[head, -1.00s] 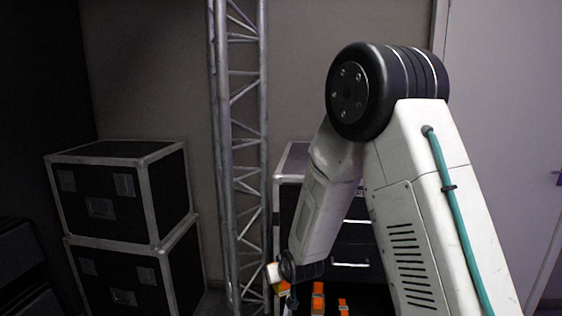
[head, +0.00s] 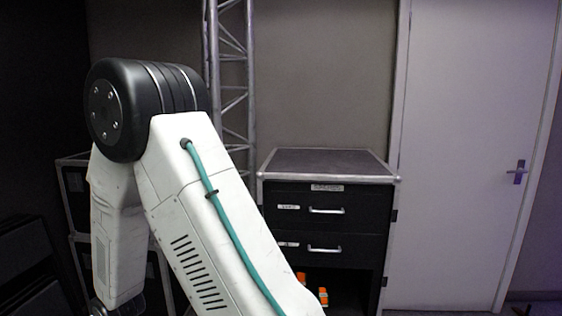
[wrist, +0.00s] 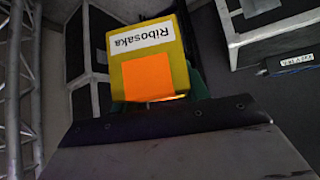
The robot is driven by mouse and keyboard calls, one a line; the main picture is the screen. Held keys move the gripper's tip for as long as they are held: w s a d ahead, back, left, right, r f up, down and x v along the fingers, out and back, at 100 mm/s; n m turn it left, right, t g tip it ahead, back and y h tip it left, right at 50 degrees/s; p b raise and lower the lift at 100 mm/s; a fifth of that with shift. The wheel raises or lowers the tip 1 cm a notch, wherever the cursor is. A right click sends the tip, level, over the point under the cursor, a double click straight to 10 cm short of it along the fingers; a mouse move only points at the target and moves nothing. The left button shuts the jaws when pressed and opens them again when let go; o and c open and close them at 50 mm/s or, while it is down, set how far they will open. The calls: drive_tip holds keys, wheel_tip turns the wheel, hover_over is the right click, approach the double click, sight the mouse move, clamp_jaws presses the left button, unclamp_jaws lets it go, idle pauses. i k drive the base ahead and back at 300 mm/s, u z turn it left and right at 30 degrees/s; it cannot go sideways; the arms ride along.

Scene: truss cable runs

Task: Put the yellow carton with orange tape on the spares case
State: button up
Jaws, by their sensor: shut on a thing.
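A yellow carton with an orange tape patch and a white label reading "Ribosaka" (wrist: 150,45) is held by my gripper (wrist: 155,92) in the wrist view. The label appears upside down. Dark green finger parts show beside and below the carton. In the head view the gripper end is at or below the bottom left edge, and the carton is not seen. A black drawer case with a bare grey top (head: 325,162) stands right of my arm. It has small labels, too small to read, so I cannot tell whether it is the spares case.
Orange-and-white items (head: 323,296) sit in the drawer case's open lower bay. A metal truss (head: 232,75) stands behind my arm. Stacked black flight cases (head: 72,195) are partly hidden at left. A closed door (head: 470,150) is at right.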

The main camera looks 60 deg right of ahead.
sight(331, 163)
drive_tip(key=u, duration=0.05)
drive_tip(key=k, duration=1.1)
drive_tip(key=z, duration=1.65)
drive_tip(key=i, duration=0.45)
drive_tip(key=z, duration=0.05)
